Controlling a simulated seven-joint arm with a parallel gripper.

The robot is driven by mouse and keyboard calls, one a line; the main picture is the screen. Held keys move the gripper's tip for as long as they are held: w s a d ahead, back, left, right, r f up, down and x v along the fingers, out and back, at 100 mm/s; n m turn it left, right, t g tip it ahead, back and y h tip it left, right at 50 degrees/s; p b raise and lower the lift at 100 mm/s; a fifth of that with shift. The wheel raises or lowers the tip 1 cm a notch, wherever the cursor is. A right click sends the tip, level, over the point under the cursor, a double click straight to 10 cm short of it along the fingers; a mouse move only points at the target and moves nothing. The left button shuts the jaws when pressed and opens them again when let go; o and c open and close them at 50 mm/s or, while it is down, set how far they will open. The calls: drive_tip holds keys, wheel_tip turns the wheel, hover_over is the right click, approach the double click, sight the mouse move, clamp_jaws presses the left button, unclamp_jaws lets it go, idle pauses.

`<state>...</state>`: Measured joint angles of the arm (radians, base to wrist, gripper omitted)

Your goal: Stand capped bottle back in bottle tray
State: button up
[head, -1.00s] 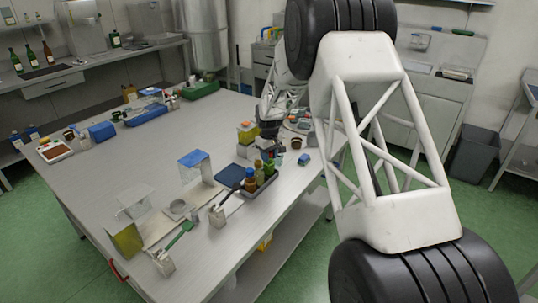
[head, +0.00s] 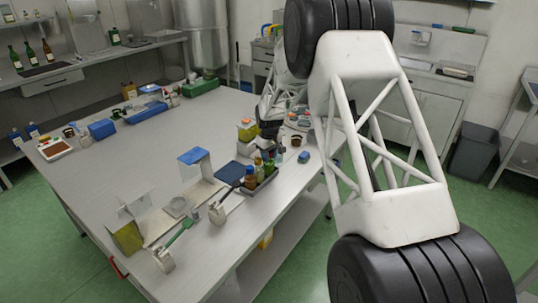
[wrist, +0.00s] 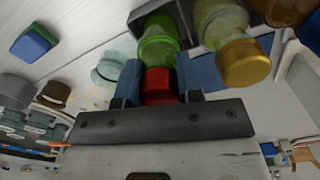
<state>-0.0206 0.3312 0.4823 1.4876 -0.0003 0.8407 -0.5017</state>
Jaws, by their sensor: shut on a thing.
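In the wrist view my gripper (wrist: 162,85) has its two blue pads shut on the red cap of a green bottle (wrist: 158,48). The dark bottle tray (wrist: 182,16) lies behind this bottle. I cannot tell whether the bottle's base rests on the tray floor or hangs above it. A gold-capped bottle (wrist: 240,58) and a brown bottle (wrist: 290,12) stand beside it on the right. In the head view the bottle tray (head: 262,187) is at the table's near right edge, with my gripper (head: 270,141) just behind its bottles, partly hidden.
A clear round vessel (wrist: 108,72) is close left of my gripper. A blue-green block (wrist: 33,43) lies farther left. In the head view a dark blue pad (head: 229,172) and a blue-topped stand (head: 193,156) are left of the tray. The table's middle is clear.

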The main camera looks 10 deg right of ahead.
idle(0.3)
drive_tip(key=o, duration=1.4)
drive_tip(key=shift+f, duration=0.1)
drive_tip(key=shift+c, duration=0.2)
drive_tip(key=shift+r, duration=4.05)
